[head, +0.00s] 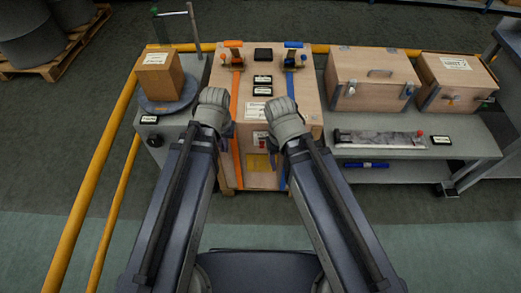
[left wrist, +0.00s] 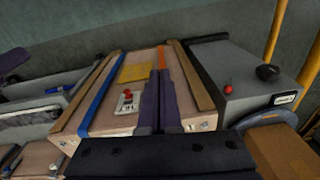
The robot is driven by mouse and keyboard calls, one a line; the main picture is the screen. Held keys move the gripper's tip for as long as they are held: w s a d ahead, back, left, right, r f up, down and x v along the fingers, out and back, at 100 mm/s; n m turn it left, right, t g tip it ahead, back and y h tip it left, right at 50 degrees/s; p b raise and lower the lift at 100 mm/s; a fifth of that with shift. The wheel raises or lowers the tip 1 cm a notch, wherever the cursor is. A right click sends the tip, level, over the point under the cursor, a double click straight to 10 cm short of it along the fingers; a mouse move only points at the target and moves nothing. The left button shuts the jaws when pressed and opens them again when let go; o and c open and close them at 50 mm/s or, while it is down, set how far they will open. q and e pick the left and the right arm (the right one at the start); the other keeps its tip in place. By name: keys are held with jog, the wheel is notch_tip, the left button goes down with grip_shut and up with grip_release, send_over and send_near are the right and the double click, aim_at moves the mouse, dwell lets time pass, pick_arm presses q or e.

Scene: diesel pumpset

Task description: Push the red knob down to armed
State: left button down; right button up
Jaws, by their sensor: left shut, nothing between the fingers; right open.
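A small red knob (left wrist: 127,93) sits on a white plate on the front of a wooden crate. In the head view the plate (head: 260,139) shows between my two grippers, with a little red on it. Its lettering is too small to read. My left gripper (head: 227,128) is in front of the crate, left of the plate. In the left wrist view its fingers (left wrist: 159,78) are shut and empty, just right of the knob and apart from it in the picture. My right gripper (head: 268,128) is open, right of the plate; its fingers are mostly hidden.
Orange (head: 236,80) and blue (head: 290,80) straps run over the crate. A grey stand (head: 172,134) at left carries a carton and has another red knob (left wrist: 228,88). A bench (head: 462,143) at right holds wooden boxes and a rail with a red knob (head: 420,133). Yellow rails border the left.

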aim_at(261, 146)
pick_arm(q)
jog(key=w+d+f+n+t+b, duration=0.1)
jog(key=w+d+f+t+b, duration=0.1)
jog(key=w+d, duration=0.4)
jog(key=d+t, duration=0.1)
jog(key=d, duration=0.3)
jog(key=shift+w+d+t+h+b, duration=0.2)
jog(key=shift+w+t+h+b, duration=0.15)
jog(key=shift+t+h+b, duration=0.05)
pick_arm(e)
notch_tip(261, 146, down, 4)
jog(key=shift+r, duration=0.1)
pick_arm(q)
jog(key=shift+f, duration=0.2)
jog(key=b+x, duration=0.8)
jog(key=x, duration=0.1)
jog(key=b+x, duration=0.4)
jog(key=b, duration=0.1)
jog(key=shift+s+d+f, duration=0.1)
jog(key=shift+d+f, duration=0.2)
jog(key=shift+f, duration=0.15)
pick_arm(e)
notch_tip(261, 146, down, 13)
